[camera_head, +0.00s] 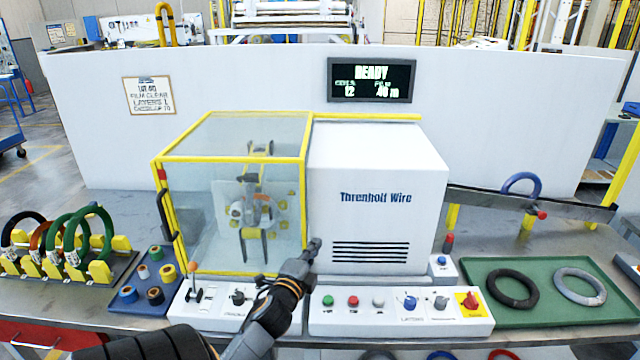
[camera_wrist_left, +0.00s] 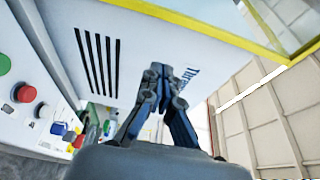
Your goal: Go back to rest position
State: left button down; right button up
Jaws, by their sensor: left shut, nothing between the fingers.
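My left gripper (camera_head: 312,246) is shut and empty. In the head view it is in front of the machine, near the seam between the yellow-framed clear guard (camera_head: 232,195) and the white housing (camera_head: 378,200). The left wrist view shows its fingers (camera_wrist_left: 164,75) together in front of the white housing, beside its black vent slots (camera_wrist_left: 97,62). My left arm reaches over the front control panel (camera_head: 400,312). The guard looks closed, with a winding head (camera_head: 256,205) inside. My right gripper is not in view.
A rack of coils (camera_head: 70,250) and a blue tray of tape rolls (camera_head: 150,285) stand at left. A green tray (camera_head: 545,290) with a black coil (camera_head: 514,287) and a grey coil (camera_head: 580,286) lies at right. A red knob (camera_head: 470,302) sits on the panel. The display (camera_head: 371,80) reads READY.

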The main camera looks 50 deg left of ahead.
pick_arm(q)
jog(key=s+d+f+n+g+h, duration=0.2)
jog(key=s+d+f+n+g, duration=0.15)
jog(key=d+f, duration=0.4)
jog(key=s+d+f+n+g+h, duration=0.2)
jog(key=s+d+f+n+g, duration=0.15)
jog(key=d, duration=0.65)
jog(key=s+d+f+n+g+h, duration=0.2)
jog(key=s+d+g+h, duration=0.1)
jog(key=s+d, duration=0.4)
jog(key=s+d+f+n+g+h, duration=0.1)
jog(key=s+d+f+g+h, duration=0.1)
jog(key=s+d, duration=0.5)
notch_tip(320, 180, down, 26)
jog(key=d+g+b, duration=0.1)
jog(key=d, duration=0.1)
jog(key=s+a+f+g, duration=0.1)
jog(key=s+a+f, duration=0.1)
jog(key=s+f, duration=1.4)
jog(key=shift+s+a+f+g, duration=0.3)
jog(key=shift+a+f, duration=0.05)
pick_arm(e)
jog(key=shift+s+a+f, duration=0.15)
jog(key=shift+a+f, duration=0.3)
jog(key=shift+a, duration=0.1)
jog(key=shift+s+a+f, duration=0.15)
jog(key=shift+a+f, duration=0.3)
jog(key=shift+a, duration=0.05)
